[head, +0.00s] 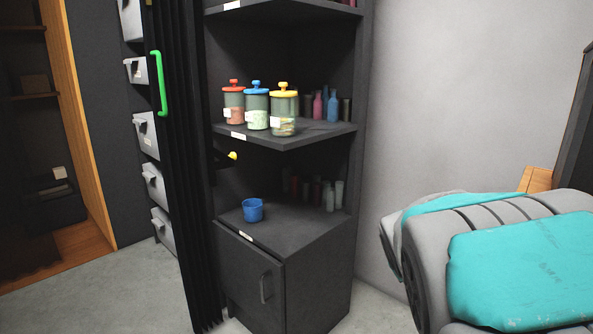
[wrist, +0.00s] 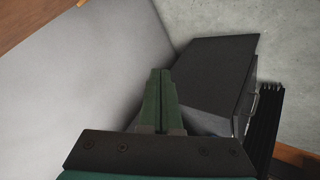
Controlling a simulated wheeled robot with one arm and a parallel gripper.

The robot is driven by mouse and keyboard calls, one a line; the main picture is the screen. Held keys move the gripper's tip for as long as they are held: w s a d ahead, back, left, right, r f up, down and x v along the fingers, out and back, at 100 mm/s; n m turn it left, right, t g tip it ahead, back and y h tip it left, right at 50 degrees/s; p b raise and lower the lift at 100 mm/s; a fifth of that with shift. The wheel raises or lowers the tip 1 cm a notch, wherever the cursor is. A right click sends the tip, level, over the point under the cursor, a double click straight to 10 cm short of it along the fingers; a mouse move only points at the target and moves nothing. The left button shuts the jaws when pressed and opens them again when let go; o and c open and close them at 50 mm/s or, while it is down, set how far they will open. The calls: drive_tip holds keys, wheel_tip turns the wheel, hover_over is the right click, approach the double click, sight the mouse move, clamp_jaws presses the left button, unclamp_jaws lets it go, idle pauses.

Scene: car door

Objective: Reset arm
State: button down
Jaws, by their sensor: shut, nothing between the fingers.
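My gripper (wrist: 159,72) shows in the wrist view with its two green fingers together and nothing between them. It reaches up the middle of that view, just left of a dark cabinet (wrist: 213,70) seen from above. I cannot tell how far the fingers are from the cabinet, but no contact shows. In the head view the gripper is out of sight. A grey and teal part of my own body fills the lower right there.
A dark shelf unit (head: 317,247) holds lidded jars (head: 257,112), bottles (head: 332,106) and a blue cup (head: 253,210). A black folding door (head: 183,130) and a green handle (head: 159,83) stand at its left. Bare grey wall (head: 440,110) lies right.

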drive_tip(key=s+a+f+m+g+y, duration=0.1)
drive_tip(key=s+a+f+g, duration=0.2)
drive_tip(key=s, duration=0.8)
drive_tip(key=s+a+f+m+g+y, duration=0.1)
drive_tip(key=s+a+f+g, duration=0.2)
drive_tip(key=s, duration=0.7)
drive_tip(key=s+a+f+m+g+y, duration=0.1)
drive_tip(key=s+a+f+g+y, duration=0.1)
drive_tip(key=s, duration=0.9)
drive_tip(key=shift+s+a+f+m+g, duration=0.35)
drive_tip(key=shift+a+f+m+g, duration=0.1)
drive_tip(key=shift+f+g, duration=0.35)
